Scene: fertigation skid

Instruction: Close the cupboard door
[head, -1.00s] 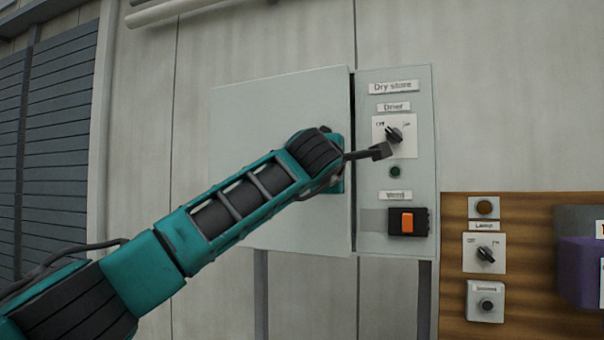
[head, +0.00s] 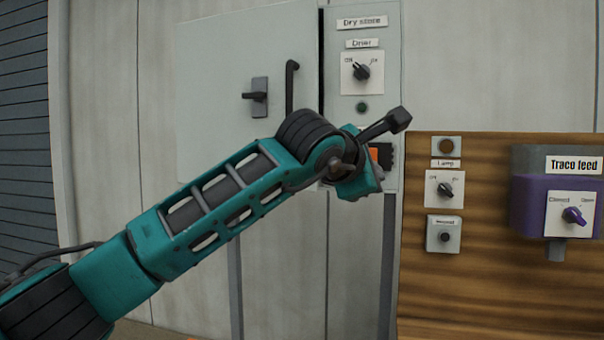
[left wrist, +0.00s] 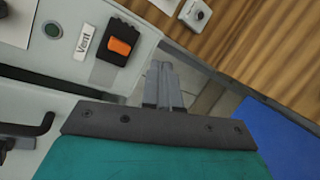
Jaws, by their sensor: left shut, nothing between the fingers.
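The cupboard door (head: 225,100) is a pale grey panel on the left part of the wall cabinet. It carries a black bar handle (head: 291,88) near its right edge and a dark latch (head: 256,97) left of that. A thin dark gap runs along its right edge, beside the control panel (head: 385,75); I cannot tell how far the door stands from its frame. My left gripper (head: 398,121) is shut and empty, right of the door and in front of the panel's lower part. In the left wrist view its fingers (left wrist: 163,84) are together, and the handle (left wrist: 35,128) shows at the left.
The panel has a Drier knob (head: 362,72), a green button (head: 362,107) and an orange Vent switch (left wrist: 121,45), partly hidden by my arm in the head view. A wooden board (head: 500,280) with a Lamp knob (head: 445,190) and a purple Trace feed box (head: 530,205) stand right.

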